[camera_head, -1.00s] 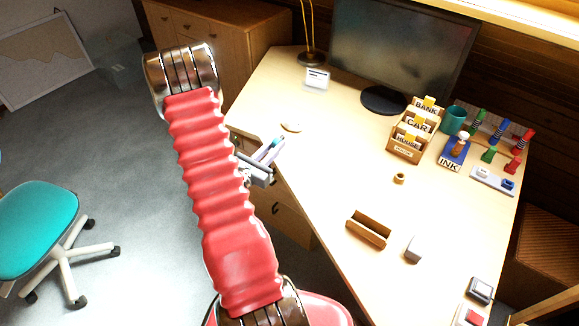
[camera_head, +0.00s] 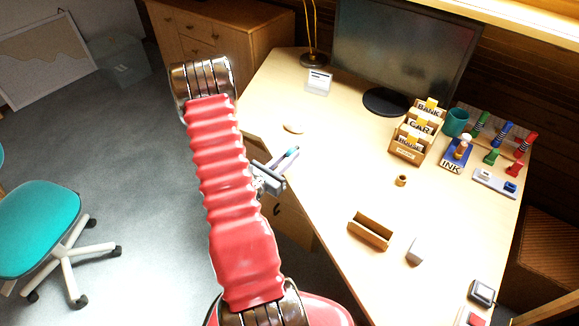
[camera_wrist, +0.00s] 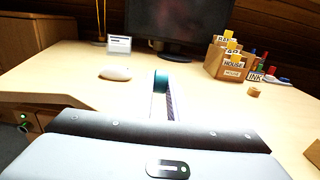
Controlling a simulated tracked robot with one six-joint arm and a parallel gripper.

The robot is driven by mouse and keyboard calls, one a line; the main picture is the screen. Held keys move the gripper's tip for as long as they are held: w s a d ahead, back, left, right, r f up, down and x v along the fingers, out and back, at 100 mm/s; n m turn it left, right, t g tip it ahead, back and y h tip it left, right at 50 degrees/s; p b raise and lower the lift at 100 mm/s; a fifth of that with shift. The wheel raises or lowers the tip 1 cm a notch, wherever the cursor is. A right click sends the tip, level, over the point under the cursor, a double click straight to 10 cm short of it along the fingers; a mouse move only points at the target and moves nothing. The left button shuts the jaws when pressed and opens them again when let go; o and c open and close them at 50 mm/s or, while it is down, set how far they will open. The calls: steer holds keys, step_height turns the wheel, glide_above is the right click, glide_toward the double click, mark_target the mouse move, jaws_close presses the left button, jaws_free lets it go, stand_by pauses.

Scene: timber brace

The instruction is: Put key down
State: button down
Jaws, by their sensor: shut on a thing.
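My gripper (camera_head: 277,170) is at the left edge of the desk, beside my red arm. It is shut on a narrow thing with a teal end, which I take to be the key (camera_head: 292,152). In the wrist view the key (camera_wrist: 160,81) stands out beyond the jaws, with its teal part up and a thin strip beside it. The jaws hide its lower part. I cannot tell whether it touches the desk (camera_head: 330,165).
A pale rounded object (camera_head: 293,127) lies just beyond the gripper. A small white card stand (camera_head: 319,82) and a monitor (camera_head: 400,55) stand farther back. A wooden letter sorter (camera_head: 411,153) and a wooden tray (camera_head: 369,231) are to the right. The desk middle is clear.

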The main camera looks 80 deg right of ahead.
mark_target(289, 171)
steer(key=shift+f, duration=0.95)
steer(key=shift+f, duration=2.1)
steer(key=c, duration=1.7)
jaws_free()
steer(key=shift+a, duration=0.1)
steer(key=shift+v, duration=5.95)
steer(key=shift+w, duration=0.1)
